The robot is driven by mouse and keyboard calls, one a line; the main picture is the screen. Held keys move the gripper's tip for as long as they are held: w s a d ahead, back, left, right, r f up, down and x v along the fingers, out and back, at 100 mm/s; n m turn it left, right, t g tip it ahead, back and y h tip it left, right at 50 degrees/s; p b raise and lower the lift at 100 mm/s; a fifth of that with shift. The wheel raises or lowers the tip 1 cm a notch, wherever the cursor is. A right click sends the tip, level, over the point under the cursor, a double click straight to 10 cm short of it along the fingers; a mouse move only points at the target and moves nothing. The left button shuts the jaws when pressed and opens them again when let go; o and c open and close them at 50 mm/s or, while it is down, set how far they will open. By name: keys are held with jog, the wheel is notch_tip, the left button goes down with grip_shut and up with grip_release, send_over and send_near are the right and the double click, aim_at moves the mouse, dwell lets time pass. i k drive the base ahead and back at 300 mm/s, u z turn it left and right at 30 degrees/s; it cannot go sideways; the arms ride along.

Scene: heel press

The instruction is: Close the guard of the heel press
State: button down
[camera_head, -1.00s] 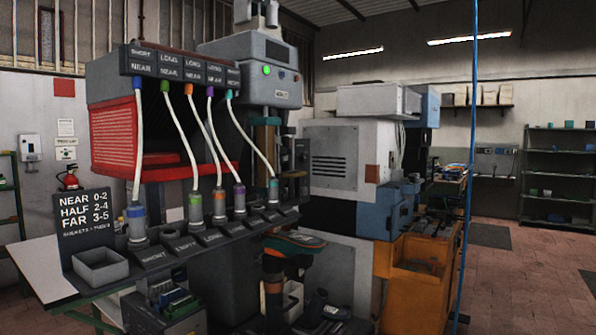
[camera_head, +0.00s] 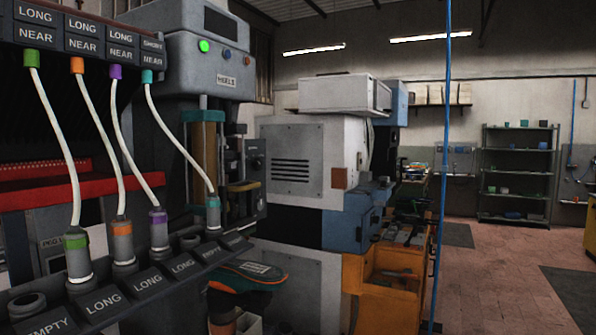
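The heel press (camera_head: 185,75) is a grey machine left of centre, with a lit green button and a plate reading HEELS. Below its head, a teal and amber upright part (camera_head: 204,150) stands beside a grey control box (camera_head: 255,165). I cannot tell whether that part is the guard, nor how far any guard is open. The rack in front hides the lower part of the press. My gripper is not in view.
A rack with white hoses and labelled sockets (camera_head: 101,300) stands close at left. A teal and orange shoe-like object (camera_head: 245,275) sits beyond it. A blue vertical pole (camera_head: 442,170) stands right of an orange cabinet (camera_head: 385,290). The tiled floor (camera_head: 500,280) at right is mostly clear.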

aim_at(244, 205)
jog(key=z, duration=0.05)
jog(key=i, duration=0.9)
jog(key=u, duration=0.3)
